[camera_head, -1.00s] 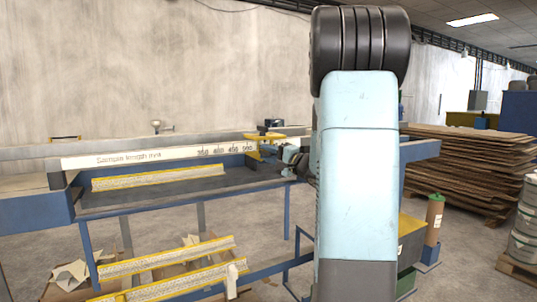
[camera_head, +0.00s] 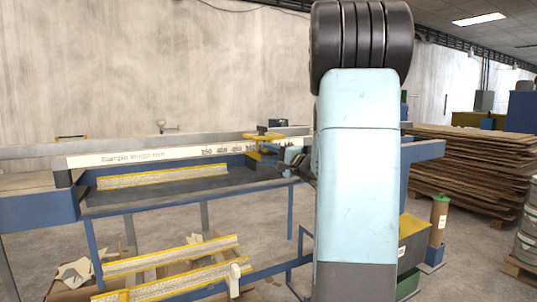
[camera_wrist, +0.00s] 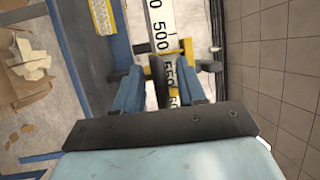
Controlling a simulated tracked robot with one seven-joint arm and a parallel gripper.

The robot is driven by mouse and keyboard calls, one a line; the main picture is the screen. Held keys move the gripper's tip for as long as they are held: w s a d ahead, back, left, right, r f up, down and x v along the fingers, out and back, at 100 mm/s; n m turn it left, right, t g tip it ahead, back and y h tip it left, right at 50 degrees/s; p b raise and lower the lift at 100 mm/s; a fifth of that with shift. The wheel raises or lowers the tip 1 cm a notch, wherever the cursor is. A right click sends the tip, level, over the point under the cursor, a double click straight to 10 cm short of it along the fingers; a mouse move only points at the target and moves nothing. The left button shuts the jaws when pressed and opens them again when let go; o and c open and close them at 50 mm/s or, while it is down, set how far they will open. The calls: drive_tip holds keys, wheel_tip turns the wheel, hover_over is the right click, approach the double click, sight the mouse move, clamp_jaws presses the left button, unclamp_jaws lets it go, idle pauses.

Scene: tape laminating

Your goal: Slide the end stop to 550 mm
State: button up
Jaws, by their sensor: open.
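The yellow end stop (camera_head: 263,137) sits on the white length scale (camera_head: 130,157) at its right part, just right of the printed numbers. In the wrist view the end stop (camera_wrist: 143,47) crosses the scale (camera_wrist: 157,12) between the 500 and 550 marks, with a dark round knob (camera_wrist: 159,80) below. My gripper (camera_wrist: 160,88) is open, with one blue finger on each side of the knob. The 550 mark shows beside the knob, partly covered. I cannot tell whether the fingers touch the stop. In the head view my gripper (camera_head: 290,157) is partly hidden by my arm.
A blue-framed bench (camera_head: 190,192) carries the scale, with a yellow-edged strip (camera_head: 150,177) on it. More strips (camera_head: 170,260) lie below. A wood stack (camera_head: 470,170) and a brown cylinder (camera_head: 439,212) stand at right.

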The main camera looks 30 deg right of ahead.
drive_tip(key=v, duration=1.2)
drive_tip(key=shift+s, duration=0.3)
drive_tip(key=s+a+f+n+g+y, duration=0.15)
drive_tip(key=a+g, duration=0.25)
drive_tip(key=a, duration=0.4)
drive_tip(key=s+a+f+n+g+y, duration=0.1)
drive_tip(key=s+a+n+g, duration=0.25)
drive_tip(key=a, duration=0.35)
drive_tip(key=s+a+f+n+g+y, duration=0.15)
drive_tip(key=a+g, duration=0.25)
drive_tip(key=a, duration=0.4)
drive_tip(key=s+a+f+n+g+h, duration=0.1)
drive_tip(key=s+a+n+h, duration=0.1)
drive_tip(key=s+n+h, duration=0.4)
drive_tip(key=shift+s+f+n+h, duration=0.35)
drive_tip(key=shift+s+h, duration=2.05)
drive_tip(key=shift+s, duration=1.6)
drive_tip(key=shift+s+g, duration=0.1)
drive_tip(key=shift+g, duration=0.15)
